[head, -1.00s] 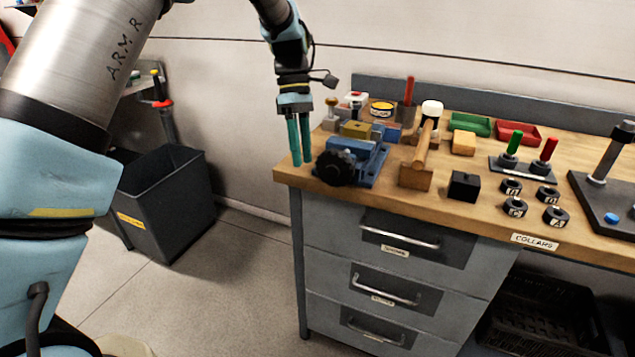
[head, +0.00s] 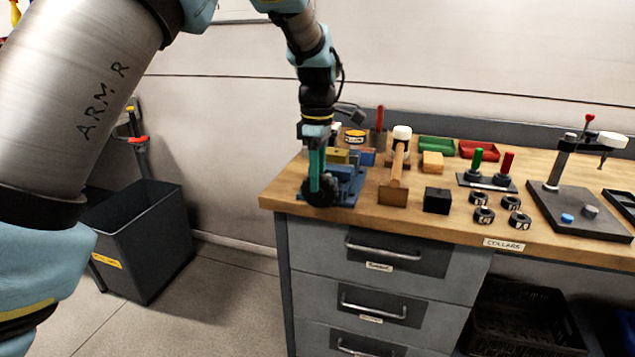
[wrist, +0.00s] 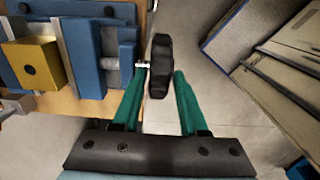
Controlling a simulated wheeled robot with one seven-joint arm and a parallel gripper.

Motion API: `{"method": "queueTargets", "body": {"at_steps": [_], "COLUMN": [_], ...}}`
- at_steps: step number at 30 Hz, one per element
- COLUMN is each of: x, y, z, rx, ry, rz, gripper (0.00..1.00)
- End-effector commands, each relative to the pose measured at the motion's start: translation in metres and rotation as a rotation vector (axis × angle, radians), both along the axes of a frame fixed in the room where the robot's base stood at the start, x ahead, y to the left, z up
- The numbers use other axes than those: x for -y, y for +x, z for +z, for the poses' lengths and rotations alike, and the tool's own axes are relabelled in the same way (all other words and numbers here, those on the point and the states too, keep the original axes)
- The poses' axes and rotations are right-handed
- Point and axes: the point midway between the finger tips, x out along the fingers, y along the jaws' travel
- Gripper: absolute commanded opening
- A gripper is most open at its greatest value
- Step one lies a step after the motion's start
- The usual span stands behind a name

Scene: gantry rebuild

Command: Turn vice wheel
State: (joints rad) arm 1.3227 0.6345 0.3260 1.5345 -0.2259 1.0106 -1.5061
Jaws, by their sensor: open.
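The blue vice (head: 346,183) stands at the left end of the wooden bench. Its black wheel (head: 322,190) faces the bench's front edge. In the wrist view the vice (wrist: 88,62) holds a yellow block (wrist: 33,64) between its jaws, and the wheel (wrist: 160,66) shows edge-on at the end of a short shaft. My gripper (wrist: 160,78) is open, with its green fingers on either side of the wheel's near part. I cannot tell whether either finger touches it. In the head view my gripper (head: 316,168) points down and partly hides the wheel.
A wooden mallet (head: 394,170) and a black block (head: 437,200) sit right of the vice. Several black collars (head: 484,215) and a green and red handled stand (head: 487,182) lie further right. A dark bin (head: 140,235) stands on the floor at left.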

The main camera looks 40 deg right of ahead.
Motion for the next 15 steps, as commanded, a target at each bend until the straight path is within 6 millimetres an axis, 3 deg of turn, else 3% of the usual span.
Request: {"method": "queueTargets", "body": {"at_steps": [6, 15], "x": [0.000, 0.000], "y": [0.000, 0.000], "z": [-0.022, -0.027], "rx": [-0.001, 0.001], "ry": [0.001, -0.001], "rz": [0.000, 0.000], "gripper": [0.42, 0.42]}}
